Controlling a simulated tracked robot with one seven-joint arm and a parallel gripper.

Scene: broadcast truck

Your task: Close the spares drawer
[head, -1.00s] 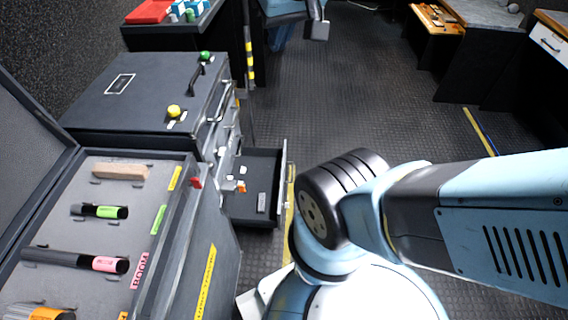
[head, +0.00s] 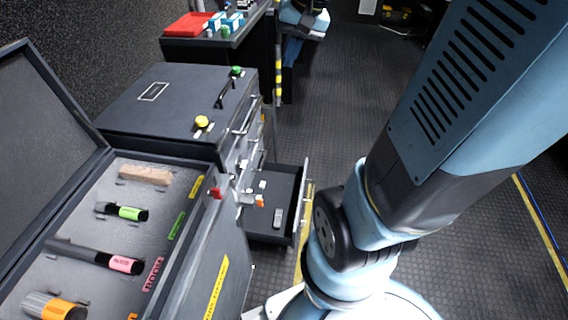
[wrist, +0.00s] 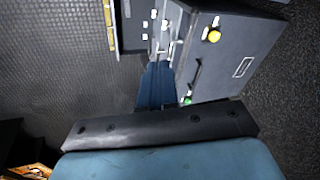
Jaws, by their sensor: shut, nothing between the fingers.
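The open drawer (head: 289,204) juts out to the right from the front of a dark cabinet (head: 165,101). Its label cannot be read. A small grey item (head: 278,217) lies inside it. The drawer also shows at the top of the wrist view (wrist: 133,36). My gripper (head: 290,64) is beyond the cabinet's far end in the head view, pointing down. In the wrist view its blue fingers (wrist: 157,66) are together and empty, beside the cabinet's front. They look apart from the drawer, on its far side.
A yellow knob (head: 201,122) and a green knob (head: 236,71) stand on the cabinet top. A red tray (head: 190,25) is on the bench behind. The ribbed floor (head: 330,120) right of the cabinet is clear.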

